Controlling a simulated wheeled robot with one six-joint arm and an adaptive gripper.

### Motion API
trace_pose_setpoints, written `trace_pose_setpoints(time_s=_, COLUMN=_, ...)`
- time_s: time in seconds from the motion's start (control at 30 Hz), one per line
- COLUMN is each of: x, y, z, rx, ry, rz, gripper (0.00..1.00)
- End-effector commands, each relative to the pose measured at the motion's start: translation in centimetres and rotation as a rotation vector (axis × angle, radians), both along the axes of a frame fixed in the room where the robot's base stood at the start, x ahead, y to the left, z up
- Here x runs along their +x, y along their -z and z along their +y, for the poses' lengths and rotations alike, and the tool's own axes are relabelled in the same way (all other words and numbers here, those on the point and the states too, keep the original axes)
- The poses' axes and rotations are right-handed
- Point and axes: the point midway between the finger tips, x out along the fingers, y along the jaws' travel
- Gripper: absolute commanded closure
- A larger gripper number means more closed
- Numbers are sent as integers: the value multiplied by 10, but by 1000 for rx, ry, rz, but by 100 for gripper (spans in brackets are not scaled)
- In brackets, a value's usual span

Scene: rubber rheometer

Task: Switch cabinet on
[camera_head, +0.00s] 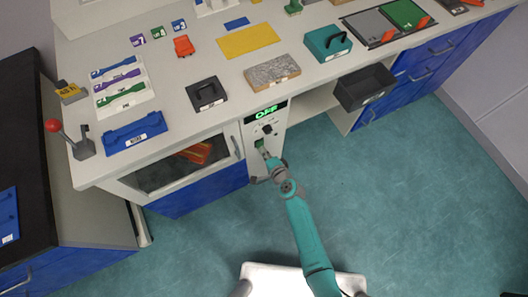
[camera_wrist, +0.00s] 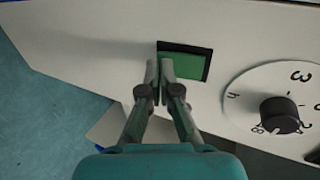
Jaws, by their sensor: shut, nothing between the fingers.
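The cabinet's narrow white control panel (camera_head: 265,135) is in the front of the bench. At its top a black display (camera_head: 266,113) shows "OFF" in green letters. A black knob (camera_head: 267,129) sits below it. Below the knob is a green rocker switch (camera_head: 259,144), partly hidden by my gripper. In the wrist view the green switch (camera_wrist: 184,63) sits in a black frame, and the knob (camera_wrist: 279,115) has a numbered white dial around it. My gripper (camera_wrist: 160,66) is shut and empty, its fingertips at the switch's near edge. I cannot tell whether they touch it.
Left of the panel is a cabinet door with a dark window (camera_head: 175,168) and an upright handle. Right of it is an open shelf with a dark grey bin (camera_head: 365,87). The bench top (camera_head: 215,60) holds several plates and blocks.

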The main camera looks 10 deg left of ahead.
Motion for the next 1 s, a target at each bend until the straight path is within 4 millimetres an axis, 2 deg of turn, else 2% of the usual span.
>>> trace_pose_setpoints(time_s=0.63, x=6, y=3, z=4, rx=0, ry=0, rz=0, gripper=100)
trace_pose_setpoints(time_s=1.0, x=6, y=-11, z=4, rx=0, ry=0, rz=-2, gripper=100)
